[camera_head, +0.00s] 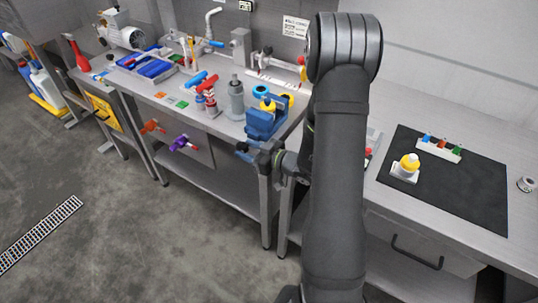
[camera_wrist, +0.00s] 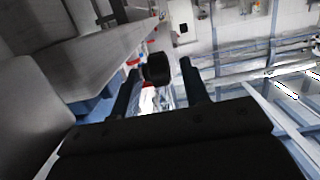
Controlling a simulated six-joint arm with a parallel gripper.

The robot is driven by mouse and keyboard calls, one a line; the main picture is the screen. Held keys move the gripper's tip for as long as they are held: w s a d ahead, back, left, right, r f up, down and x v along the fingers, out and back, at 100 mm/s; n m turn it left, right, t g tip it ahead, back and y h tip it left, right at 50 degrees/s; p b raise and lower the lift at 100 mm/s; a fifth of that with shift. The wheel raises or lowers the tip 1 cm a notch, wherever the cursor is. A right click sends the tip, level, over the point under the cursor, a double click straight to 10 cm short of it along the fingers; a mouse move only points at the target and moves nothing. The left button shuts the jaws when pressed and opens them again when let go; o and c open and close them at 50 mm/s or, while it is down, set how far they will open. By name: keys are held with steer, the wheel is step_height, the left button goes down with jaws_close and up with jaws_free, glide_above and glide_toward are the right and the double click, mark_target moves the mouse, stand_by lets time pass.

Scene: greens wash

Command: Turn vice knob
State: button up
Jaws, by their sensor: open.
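The blue vice (camera_head: 262,127) is mounted at the front right corner of the middle workbench, with a yellow part at its top. My gripper (camera_head: 250,153) is just below and in front of the vice, at the bench's front edge; its fingertips are small and dark there. In the wrist view my gripper (camera_wrist: 160,68) is open. A dark rounded knob (camera_wrist: 157,69) shows in the gap between the two fingers, apart from both sides. I cannot tell whether the knob touches anything of the gripper. The knob is hard to make out in the head view.
Red and purple handles (camera_head: 183,144) stick out from the bench front, left of the vice. A grey bottle (camera_head: 235,100) and red items stand behind it. A black mat (camera_head: 470,190) lies on the right bench. The floor in front is clear.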

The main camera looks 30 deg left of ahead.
steer(key=d+r, duration=0.3)
steer(key=d, duration=1.3)
steer(key=shift+d, duration=0.2)
steer(key=shift+a, duration=0.1)
steer(key=h, duration=1.6)
glide_toward(242, 144)
step_height(242, 144, down, 10)
steer(key=shift+f, duration=0.1)
